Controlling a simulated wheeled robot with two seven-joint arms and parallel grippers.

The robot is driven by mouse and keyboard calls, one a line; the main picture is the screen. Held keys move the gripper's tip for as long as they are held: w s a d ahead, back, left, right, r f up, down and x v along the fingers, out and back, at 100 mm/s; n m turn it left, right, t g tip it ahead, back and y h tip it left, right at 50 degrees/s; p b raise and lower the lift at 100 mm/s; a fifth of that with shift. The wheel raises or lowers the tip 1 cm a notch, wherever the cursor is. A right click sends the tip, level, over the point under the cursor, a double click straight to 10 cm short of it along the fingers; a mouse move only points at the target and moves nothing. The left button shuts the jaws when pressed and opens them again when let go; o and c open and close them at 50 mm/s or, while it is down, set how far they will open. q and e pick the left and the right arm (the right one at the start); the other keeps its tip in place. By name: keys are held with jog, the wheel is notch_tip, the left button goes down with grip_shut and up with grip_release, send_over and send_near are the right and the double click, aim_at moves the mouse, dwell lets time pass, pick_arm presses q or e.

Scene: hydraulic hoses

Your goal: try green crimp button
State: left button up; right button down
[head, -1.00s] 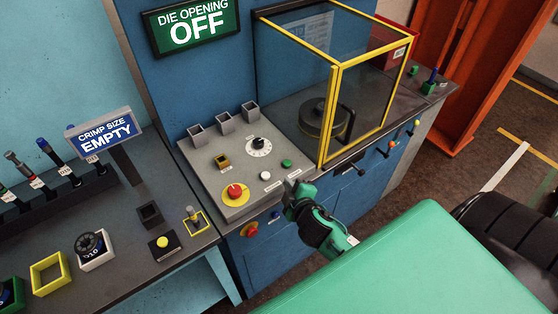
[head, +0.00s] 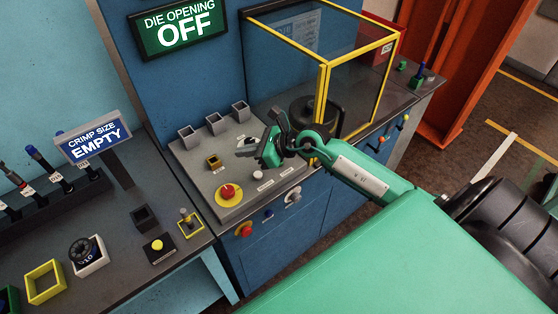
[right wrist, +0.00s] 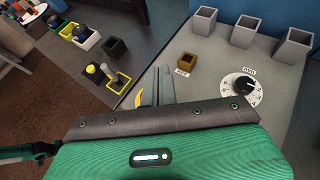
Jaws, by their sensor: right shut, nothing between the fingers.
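The control panel (head: 205,182) is a grey sloped top on the blue machine. My right gripper (head: 264,152) is green and dark and hangs over the panel's right part, its jaws shut and empty. Its closed fingers (right wrist: 163,86) show in the right wrist view above the panel. The green crimp button is not visible now; the gripper covers that part of the panel in the head view. A white button (head: 258,174) shows just below the gripper. I cannot tell whether the fingers touch anything. My left gripper is out of view.
A yellow-framed guard (head: 322,100) stands behind my right arm. Signs read DIE OPENING OFF (head: 180,28) and CRIMP SIZE EMPTY (head: 94,139).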

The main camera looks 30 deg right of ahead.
jog(key=d+n+g+h, duration=0.1)
jog(key=d+h, duration=0.2)
jog(key=d, duration=0.3)
jog(key=w+d+f+n+g+h, duration=0.1)
jog(key=d+n+h, duration=0.1)
jog(key=d+h, duration=0.2)
jog(key=shift+w+d+f, duration=0.25)
jog(key=shift+d, duration=1)
notch_tip(320, 180, down, 8)
jog(key=b, duration=0.3)
jog(key=shift+r, duration=0.25)
jog(key=shift+f+b, duration=0.7)
jog(key=shift+b, duration=0.05)
jog(key=shift+f+b, duration=0.4)
jog(key=shift+b, duration=0.2)
